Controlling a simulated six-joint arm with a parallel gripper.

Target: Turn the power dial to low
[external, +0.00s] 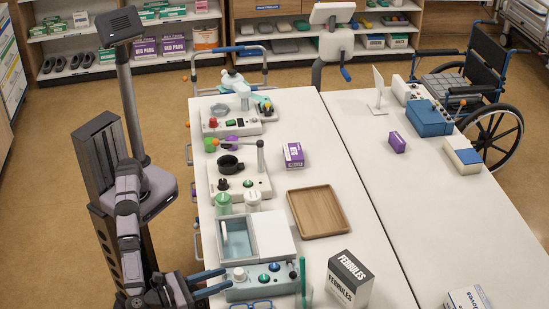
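A teal control unit (252,290) stands at the near left of the white table. A pale knob (239,273) is at the left of its top, with a green knob (263,279) and a dark blue knob (274,267) to its right. Their markings are too small to read, so I cannot tell which one is the power dial or where it points. My gripper (230,278) is at the unit's left end, its two blue fingers spread apart and pointing at the pale knob. I see nothing held between them; whether they touch the knob is unclear.
A white box with a teal window (270,236) stands right behind the unit. A green upright rod (302,275) and a ferrules box (348,281) are to its right. Two more knobbed units (212,122) (258,187) and a wooden tray (317,212) are farther back.

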